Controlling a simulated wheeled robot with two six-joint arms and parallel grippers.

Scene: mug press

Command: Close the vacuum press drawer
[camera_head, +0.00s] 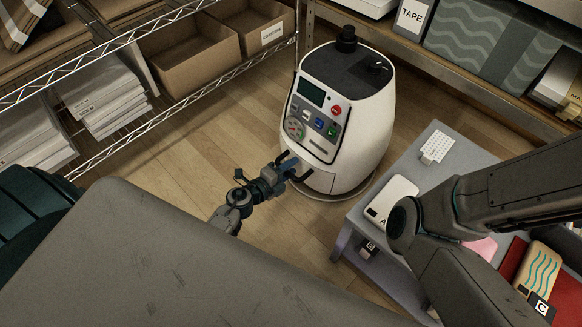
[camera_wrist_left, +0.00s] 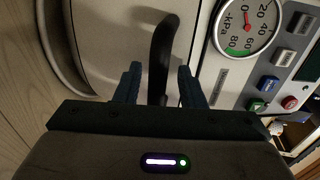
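The vacuum press (camera_head: 345,110) is a rounded white machine with a dark top, a gauge and coloured buttons; it stands on the wooden floor at centre. Its drawer front (camera_head: 320,181) is low on the near side, with a dark curved handle (camera_wrist_left: 164,45). I cannot tell how far the drawer stands out. My left gripper (camera_head: 287,168) is at the handle. In the left wrist view its two blue fingers (camera_wrist_left: 160,80) are apart, one on each side of the handle, with gaps showing. My right arm comes in from the right; its gripper is out of view.
A low grey table (camera_head: 441,184) right of the press holds a white case (camera_head: 392,198) and a small white block (camera_head: 437,147). A wire shelf with cardboard boxes (camera_head: 197,60) is at upper left. A large grey surface (camera_head: 150,255) fills the lower left.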

